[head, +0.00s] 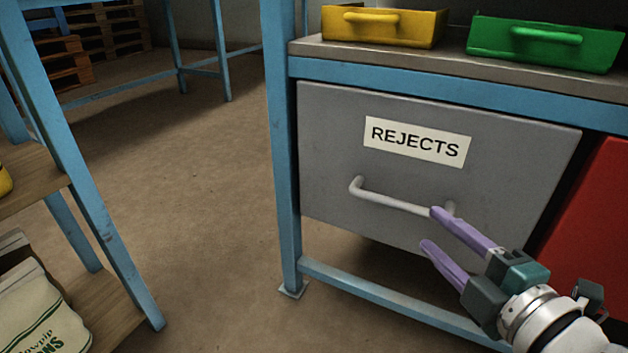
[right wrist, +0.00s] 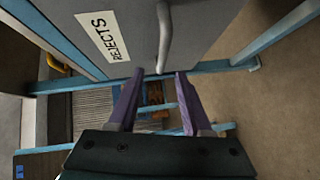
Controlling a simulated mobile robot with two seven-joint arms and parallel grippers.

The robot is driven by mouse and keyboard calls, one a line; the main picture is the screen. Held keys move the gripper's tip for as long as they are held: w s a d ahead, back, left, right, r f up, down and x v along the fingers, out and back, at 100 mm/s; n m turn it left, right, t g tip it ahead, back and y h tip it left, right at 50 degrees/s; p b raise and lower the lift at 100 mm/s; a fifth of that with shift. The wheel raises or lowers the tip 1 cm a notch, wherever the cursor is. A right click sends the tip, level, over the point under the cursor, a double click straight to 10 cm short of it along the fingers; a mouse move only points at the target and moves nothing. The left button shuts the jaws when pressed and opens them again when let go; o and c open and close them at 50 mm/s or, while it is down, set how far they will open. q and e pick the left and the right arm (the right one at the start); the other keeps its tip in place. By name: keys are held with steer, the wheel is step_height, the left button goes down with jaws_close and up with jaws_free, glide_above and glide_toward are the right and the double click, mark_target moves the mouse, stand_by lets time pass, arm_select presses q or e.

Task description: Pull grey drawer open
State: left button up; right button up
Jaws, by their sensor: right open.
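The grey drawer (head: 330,135) with a "REJECTS" label is under the workbench and looks shut. Its pale bar handle (head: 390,200) runs across the lower front. My right gripper (head: 428,228) is open, its two purple fingers at the right end of the handle, one finger overlapping that end in the head view. In the right wrist view the drawer (right wrist: 205,25) is ahead, and its handle (right wrist: 164,35) lies beyond the fingertips (right wrist: 160,75), between their lines. I see no contact on the handle. My left gripper is not in view.
A yellow bin (head: 385,27) and a green bin (head: 545,43) stand on the bench top. A blue post (head: 284,150) borders the drawer's left, a red panel (head: 595,235) its right. A shelf with a printed sack (head: 40,310) is at left. Floor between is clear.

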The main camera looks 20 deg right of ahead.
mark_target(403, 210)
steer(key=w+b, duration=0.1)
steer(key=w, duration=0.2)
steer(key=w+f+b, duration=0.1)
steer(key=w+b, duration=0.1)
steer(key=w+f+b, duration=0.1)
steer(key=w, duration=0.2)
steer(key=shift+w+d+b, duration=0.25)
steer(key=shift+w+b, duration=0.05)
steer(key=shift+b, duration=0.05)
steer(key=shift+w, duration=0.65)
jaws_close()
stand_by(0.5)
